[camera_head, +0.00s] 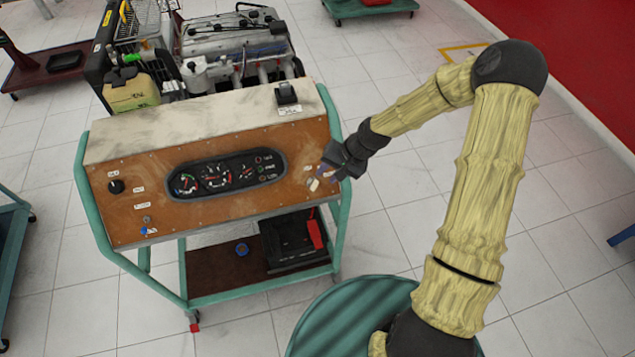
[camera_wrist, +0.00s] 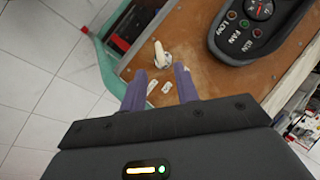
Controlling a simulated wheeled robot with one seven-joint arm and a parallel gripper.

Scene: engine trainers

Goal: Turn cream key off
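The cream key (camera_wrist: 161,56) stands out from the brown front panel (camera_wrist: 215,80) of the engine trainer in the wrist view. In the head view a small pale shape (camera_head: 314,184) beside my gripper looks like the key, but it is too small to be sure. My gripper (camera_wrist: 159,76) is open, with its two purple-grey fingers spread apart and nothing seen between the tips. The key appears just beyond the fingertips, roughly centred between them; I cannot tell whether they touch it. My gripper (camera_head: 328,170) is at the panel's right end in the head view.
The gauge cluster (camera_head: 226,175) lies left of my gripper on the panel. A black knob (camera_head: 116,187) is at the panel's left end. The green frame rail (camera_head: 341,205) runs close by my gripper. A lower shelf (camera_head: 215,270) holds a black tray with a red item.

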